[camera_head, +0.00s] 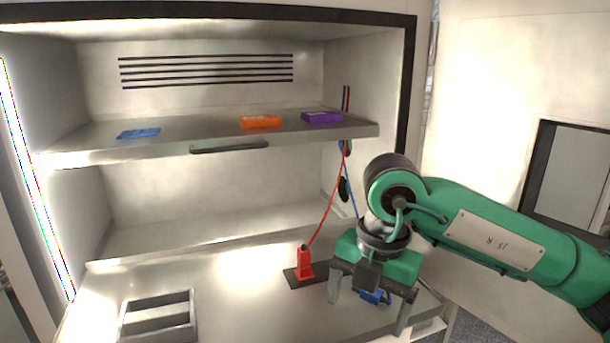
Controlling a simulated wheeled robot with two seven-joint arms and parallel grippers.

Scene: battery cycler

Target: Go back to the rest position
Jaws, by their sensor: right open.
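My right gripper (368,302) is on a green arm that comes in from the right. It points down over the right front part of the cabinet's lower surface. Its two fingers are apart, and a blue connector (374,297) shows between or behind them; I cannot tell if they touch it. A red connector (304,263) stands upright on a dark base plate (292,281) just left of the gripper. My left gripper is not in view.
The upper shelf (90,146) holds a blue flat piece (138,133), an orange block (261,121) and a purple block (322,117). A red cable (327,209) and a blue cable run down the right side. A grey tray (190,322) lies front left. The lower middle is clear.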

